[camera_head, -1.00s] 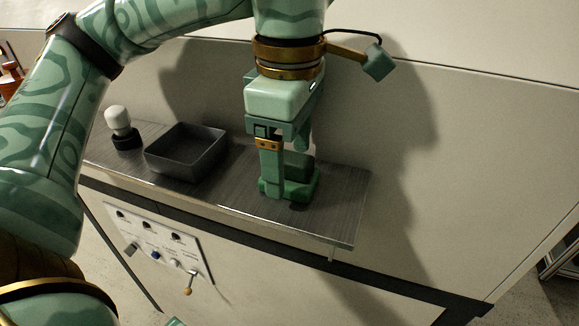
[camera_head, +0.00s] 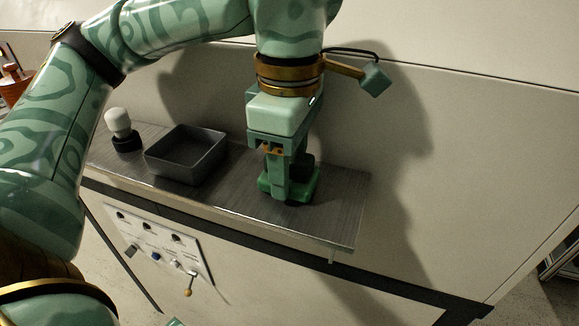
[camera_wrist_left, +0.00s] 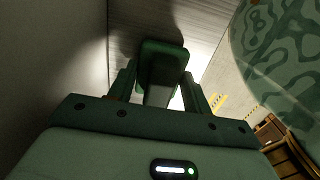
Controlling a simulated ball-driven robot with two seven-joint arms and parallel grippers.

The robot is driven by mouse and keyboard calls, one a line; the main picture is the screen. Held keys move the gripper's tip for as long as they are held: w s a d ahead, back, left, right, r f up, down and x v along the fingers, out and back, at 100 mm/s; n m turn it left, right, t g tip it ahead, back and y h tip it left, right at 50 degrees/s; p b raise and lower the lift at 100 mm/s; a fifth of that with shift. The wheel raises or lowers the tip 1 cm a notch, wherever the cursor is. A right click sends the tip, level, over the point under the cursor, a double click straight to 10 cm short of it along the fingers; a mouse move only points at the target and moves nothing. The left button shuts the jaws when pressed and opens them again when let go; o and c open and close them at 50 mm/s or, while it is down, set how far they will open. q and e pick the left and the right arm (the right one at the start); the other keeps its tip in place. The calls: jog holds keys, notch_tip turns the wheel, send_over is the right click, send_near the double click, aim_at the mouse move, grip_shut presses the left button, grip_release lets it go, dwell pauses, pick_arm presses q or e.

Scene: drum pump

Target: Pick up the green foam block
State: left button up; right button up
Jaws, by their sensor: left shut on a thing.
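The green foam block (camera_head: 309,186) stands on the grey shelf (camera_head: 340,205), towards its right end. Its wide lower part shows around the fingers, and the rest is partly hidden by them. My left gripper (camera_head: 280,190) points down over it and is shut on the block. In the left wrist view the block (camera_wrist_left: 162,58) shows between the two fingers of the left gripper (camera_wrist_left: 162,92). It appears to rest on the shelf still; I see no clear gap under it.
A dark open tray (camera_head: 187,158) and a white-topped knob-like object (camera_head: 119,125) stand left on the shelf. A panel with knobs and a lever (camera_head: 162,245) is on the front below. A pale wall rises behind the shelf.

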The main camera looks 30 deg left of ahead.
pick_arm(q)
notch_tip(320, 180, up, 2)
jog(key=shift+r+b, duration=0.15)
jog(key=shift+b, duration=0.4)
jog(key=s+a+r+p, duration=0.2)
jog(key=a+r+p, duration=0.1)
jog(key=a+r, duration=0.7)
jog(key=a, duration=0.3)
jog(key=shift+s+a, duration=0.3)
jog(key=shift+a, duration=0.1)
jog(key=shift+o, duration=1.2)
jog(key=shift+c, duration=0.8)
